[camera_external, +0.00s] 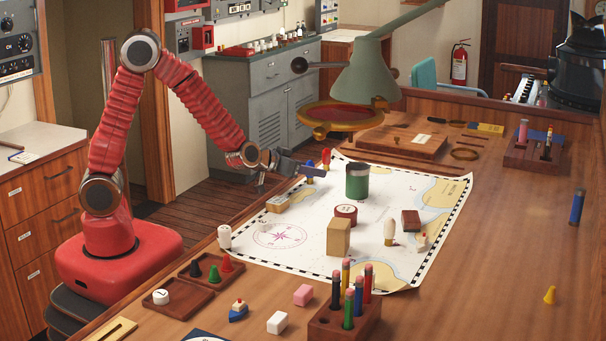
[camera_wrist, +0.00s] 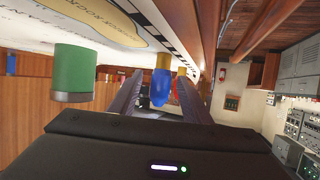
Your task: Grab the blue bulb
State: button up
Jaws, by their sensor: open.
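The blue bulb (camera_wrist: 160,88) with a yellow base shows between my gripper's two fingers in the wrist view, with a gap on either side.
A green cup (camera_external: 357,181) stands on the chart (camera_external: 285,215), right of the bulbs. A lamp (camera_external: 365,75) hangs over the table behind them. A wooden block (camera_external: 338,238), a round red-brown container (camera_external: 346,211) and a pale bulb (camera_external: 389,232) stand nearer the front.

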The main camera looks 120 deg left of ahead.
jog(key=shift+c, duration=0.2)
grip_shut()
dwell(0.3)
jog(key=shift+r, duration=5.05)
